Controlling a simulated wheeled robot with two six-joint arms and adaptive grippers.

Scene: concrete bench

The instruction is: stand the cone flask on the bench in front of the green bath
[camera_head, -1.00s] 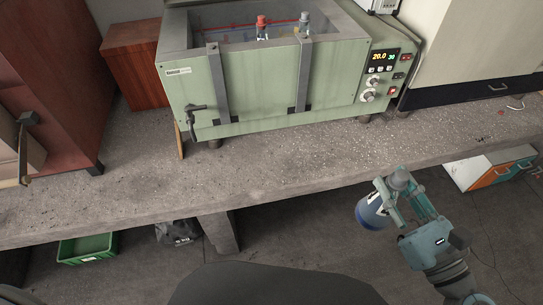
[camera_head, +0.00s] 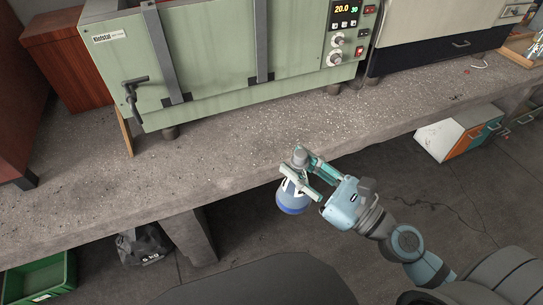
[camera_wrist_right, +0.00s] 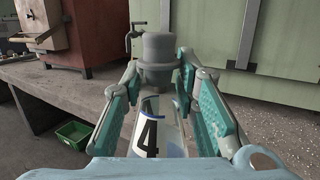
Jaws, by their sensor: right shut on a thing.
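The cone flask (camera_head: 292,197) has a grey stopper, blue liquid at its base and a label; a "4" on it shows in the wrist view (camera_wrist_right: 149,136). My right gripper (camera_head: 305,174) is shut on its neck, the fingers on both sides in the wrist view (camera_wrist_right: 162,92). The flask is roughly upright and overlaps the bench's front edge in the head view; I cannot tell its height. The green bath (camera_head: 205,62) stands on the concrete bench (camera_head: 225,155), beyond the flask. My left gripper is not in view.
Bare bench top lies between the bath and the front edge. A drain tap (camera_head: 134,90) sticks out at the bath's left front. Below the bench are a green crate (camera_head: 42,278), a black bag (camera_head: 143,246) and a drawer unit (camera_head: 455,135).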

